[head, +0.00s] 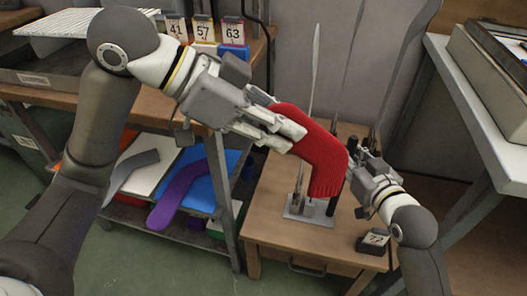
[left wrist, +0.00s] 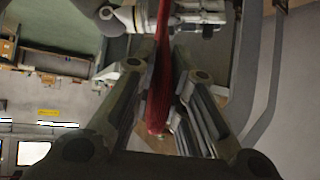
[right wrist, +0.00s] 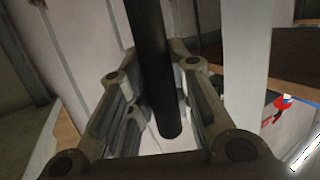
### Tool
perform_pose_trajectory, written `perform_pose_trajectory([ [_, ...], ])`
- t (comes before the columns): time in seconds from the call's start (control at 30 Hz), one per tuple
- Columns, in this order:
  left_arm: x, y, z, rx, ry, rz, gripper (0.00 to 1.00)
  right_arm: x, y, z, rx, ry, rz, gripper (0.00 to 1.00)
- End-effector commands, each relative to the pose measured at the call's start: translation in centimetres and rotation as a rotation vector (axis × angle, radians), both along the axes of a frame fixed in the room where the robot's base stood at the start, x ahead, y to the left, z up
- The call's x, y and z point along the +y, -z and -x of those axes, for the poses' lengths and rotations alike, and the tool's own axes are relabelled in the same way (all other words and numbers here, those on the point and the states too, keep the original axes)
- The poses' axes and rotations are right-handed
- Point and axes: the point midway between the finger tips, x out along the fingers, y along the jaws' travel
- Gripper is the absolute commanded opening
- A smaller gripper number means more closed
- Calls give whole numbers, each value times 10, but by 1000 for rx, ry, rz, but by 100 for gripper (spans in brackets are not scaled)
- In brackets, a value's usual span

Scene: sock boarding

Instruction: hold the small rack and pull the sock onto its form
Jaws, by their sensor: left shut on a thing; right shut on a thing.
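The red sock (head: 322,158) hangs bent from my left gripper (head: 287,130), which is shut on it. In the left wrist view the sock (left wrist: 160,85) runs as a narrow red strip between the fingers. The small rack, with a grey base plate (head: 308,211) and tall thin upright forms (head: 314,70), stands on the wooden table. The sock's lower end is just above the base and hides part of the rack. I cannot tell whether it is around a form. My right gripper (head: 354,168) is shut on the rack's black post (right wrist: 153,70), right of the sock.
A small number block (head: 374,241) sits at the front right of the wooden table (head: 275,222). Purple (head: 180,190) and grey (head: 133,166) socks lie on a low shelf at left. Number cards (head: 203,30) stand on the bench behind. A grey tabletop (head: 470,110) is at right.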

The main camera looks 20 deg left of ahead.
Motion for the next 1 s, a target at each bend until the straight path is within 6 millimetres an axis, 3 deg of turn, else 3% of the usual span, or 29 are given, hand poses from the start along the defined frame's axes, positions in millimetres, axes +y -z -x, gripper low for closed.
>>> perform_pose_trajectory([
  [0.37, -28, -106, 10, -6, 133, 1, 0, 0, 1, 0, 1, 0, 0, 7],
  [0.57, -57, -157, 13, -6, 153, 0, 0, 0, 1, 0, 1, 0, 0, 7],
  [0.7, -94, -176, -6, -9, 5, -4, 0, 0, 1, 0, 1, 0, 0, 7],
  [0.77, -103, -182, -19, -11, -100, -3, 0, 0, 1, 0, 1, 0, 0, 7],
  [1.0, -104, -216, -57, -15, -495, 2, 0, 0, 1, 0, 2, 0, 1, 7],
])
